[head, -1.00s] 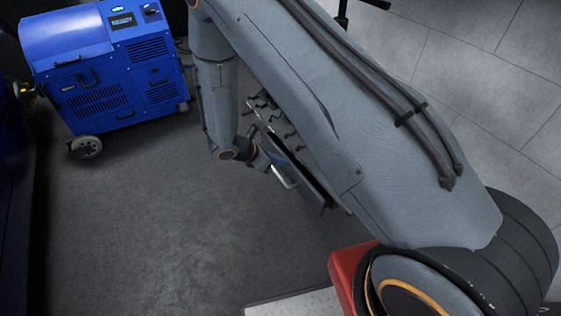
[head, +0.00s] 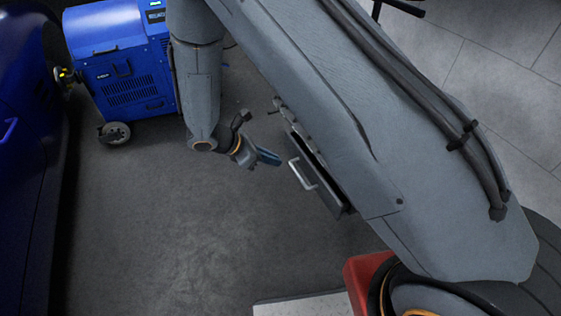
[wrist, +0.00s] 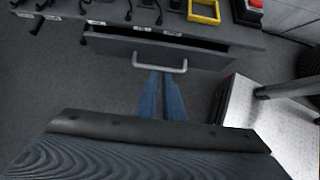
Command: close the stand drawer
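The stand drawer (wrist: 205,58) is partly open, with a dark gap between its front and the stand top in the wrist view. In the head view the drawer front (head: 327,190) is partly hidden behind my arm. Its pale bar handle (head: 303,174) faces left, and it also shows in the wrist view (wrist: 160,67). My gripper (head: 267,157) is to the left of the handle and apart from it in the head view. Its blue fingers (wrist: 162,95) look closed together and empty, pointing toward the handle, with the tips just below it in the wrist view.
The stand top (wrist: 120,14) carries dark hooked parts, a yellow frame (wrist: 204,11) and a red-topped box (wrist: 248,10). A blue wheeled machine (head: 122,70) stands at the upper left. The dark floor (head: 190,230) in front of the drawer is clear.

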